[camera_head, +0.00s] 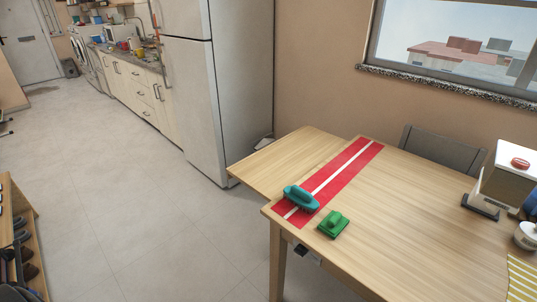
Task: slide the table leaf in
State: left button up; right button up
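The table leaf (288,157) sticks out from the left end of the wooden table (412,225), a little lower than the top. A red strip with a white line (358,160) runs across the tabletop along that end. A teal handled object (301,198) lies on the near part of the strip. A green handled block (333,224) stands on bare wood to its right. Neither of my grippers is in view.
A grey chair (440,152) stands behind the table by the wall. A white box-like appliance (508,175), a white lidded jar (527,236) and a yellow striped cloth (522,280) are at the table's right. A fridge (220,80) stands beyond the leaf. Open floor (150,220) lies left.

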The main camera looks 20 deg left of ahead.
aim_at(279, 164)
jog(key=k, duration=0.15)
jog(key=u, duration=1.95)
jog(key=i, duration=3.6)
jog(key=z, duration=4.3)
